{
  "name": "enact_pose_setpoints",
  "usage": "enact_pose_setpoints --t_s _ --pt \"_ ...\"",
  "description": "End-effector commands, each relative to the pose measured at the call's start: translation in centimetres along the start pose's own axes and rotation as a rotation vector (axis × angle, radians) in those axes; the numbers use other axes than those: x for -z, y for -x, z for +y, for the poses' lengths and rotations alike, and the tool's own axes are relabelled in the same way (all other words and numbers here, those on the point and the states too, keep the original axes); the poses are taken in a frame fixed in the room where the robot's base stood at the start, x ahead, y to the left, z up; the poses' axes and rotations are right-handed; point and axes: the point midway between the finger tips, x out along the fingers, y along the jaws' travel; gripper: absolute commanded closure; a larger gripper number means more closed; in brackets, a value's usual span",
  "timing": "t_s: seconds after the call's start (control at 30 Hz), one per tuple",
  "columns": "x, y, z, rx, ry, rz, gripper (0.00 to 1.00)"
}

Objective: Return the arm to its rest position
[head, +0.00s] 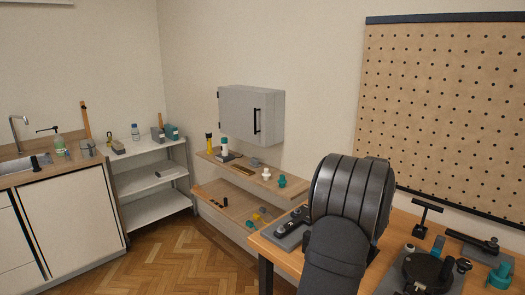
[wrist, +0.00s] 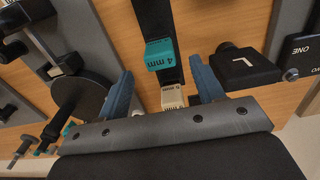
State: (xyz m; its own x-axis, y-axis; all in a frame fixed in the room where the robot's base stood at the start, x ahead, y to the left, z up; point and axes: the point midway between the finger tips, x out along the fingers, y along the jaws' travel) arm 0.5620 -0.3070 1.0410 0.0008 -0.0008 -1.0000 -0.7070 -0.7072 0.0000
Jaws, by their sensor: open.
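My gripper (wrist: 162,86) shows in the wrist view with its two blue fingers spread wide apart. Nothing is held between them. A teal block marked "4 mm" (wrist: 160,54) and a cream block (wrist: 172,96) on a dark strip appear in the gap between the fingers; I cannot tell how far below they are. In the head view my dark arm stands large over the workbench (head: 403,222), and my gripper is hidden there.
In the wrist view a black block marked "L" (wrist: 247,68) is right of the fingers and a dark disc (wrist: 82,95) left. In the head view, a black T-shaped tool (head: 426,217) and a round black fixture (head: 427,273) stand right of my arm. A pegboard (head: 440,110) hangs behind.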

Motion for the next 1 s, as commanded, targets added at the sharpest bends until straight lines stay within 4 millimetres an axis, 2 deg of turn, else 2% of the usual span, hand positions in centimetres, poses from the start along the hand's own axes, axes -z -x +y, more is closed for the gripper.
enact_pose_setpoints --t_s 0.03,0.3,0.4,0.6,0.8,1.0 --pt "-0.1 -1.1 0.0 -0.001 0.000 -0.005 0.39" --pt "-0.1 -6.6 0.0 -0.001 0.000 -0.004 0.39" --pt "0.1 -3.7 0.0 0.001 0.000 0.005 0.39" --pt "0.1 -0.3 0.0 0.001 0.000 0.002 0.39" --pt "0.1 1.6 0.0 0.000 0.000 0.001 0.39" --pt "0.0 2.1 0.0 0.000 0.000 -0.001 0.39"
